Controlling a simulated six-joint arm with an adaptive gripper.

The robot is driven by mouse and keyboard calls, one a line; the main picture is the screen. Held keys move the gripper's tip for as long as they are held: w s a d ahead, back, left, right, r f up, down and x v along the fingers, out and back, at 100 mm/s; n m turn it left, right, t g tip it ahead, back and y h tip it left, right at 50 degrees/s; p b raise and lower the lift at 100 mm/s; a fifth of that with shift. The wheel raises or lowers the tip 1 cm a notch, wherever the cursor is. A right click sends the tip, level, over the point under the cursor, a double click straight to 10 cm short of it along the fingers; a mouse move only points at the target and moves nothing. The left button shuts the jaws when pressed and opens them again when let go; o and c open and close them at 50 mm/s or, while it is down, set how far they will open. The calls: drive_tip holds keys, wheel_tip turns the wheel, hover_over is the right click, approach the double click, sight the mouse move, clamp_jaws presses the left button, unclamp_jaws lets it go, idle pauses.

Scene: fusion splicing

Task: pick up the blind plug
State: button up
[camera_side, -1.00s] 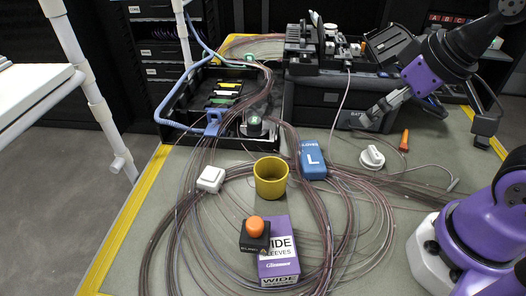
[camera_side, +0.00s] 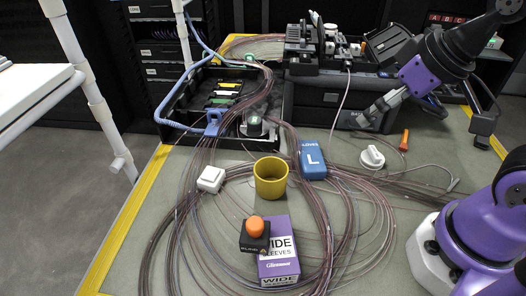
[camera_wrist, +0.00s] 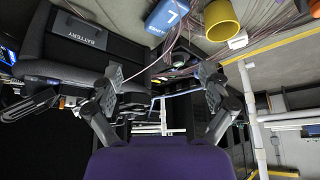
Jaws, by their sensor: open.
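In the side view the fingers appear either side of the orange piece and higher up in the picture; I cannot tell the distance. In the wrist view my gripper (camera_wrist: 160,74) shows both fingers apart, with no orange piece clearly visible between them.
A white round fitting (camera_side: 372,157) with a cable lies left of the orange piece. A blue box (camera_side: 313,160), yellow cup (camera_side: 270,178), orange-knobbed black block (camera_side: 255,235) and purple sleeves box (camera_side: 278,262) stand among loose fibre coils. A black splicer case (camera_side: 318,100) is behind.

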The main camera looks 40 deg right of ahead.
drive_tip(key=w+a+n+y, duration=0.2)
drive_tip(key=a+n, duration=0.1)
drive_tip(key=a, duration=0.4)
drive_tip(key=n+g+y, duration=0.2)
drive_tip(key=n+g, duration=0.1)
drive_tip(key=n, duration=0.1)
approach(259, 221)
drive_tip(key=f, duration=0.1)
drive_tip(key=x, duration=0.4)
drive_tip(key=shift+w+a, duration=0.1)
drive_tip(key=shift+a, duration=0.15)
drive_tip(key=shift+x, duration=3.05)
drive_tip(key=shift+d, duration=0.1)
drive_tip(key=c, duration=1.4)
drive_tip(key=shift+r, duration=0.1)
drive_tip(key=r, duration=0.8)
drive_tip(key=shift+s+d+r, duration=0.2)
drive_tip(key=shift+d+r, duration=0.1)
drive_tip(key=shift+r, duration=0.05)
drive_tip(key=shift+n, duration=0.6)
drive_tip(key=f, duration=0.3)
drive_tip(key=s+d+f, duration=0.1)
drive_tip(key=f, duration=0.4)
drive_tip(key=shift+s+d+f, duration=0.3)
drive_tip(key=shift+s+d, duration=0.05)
drive_tip(key=shift+s, duration=0.05)
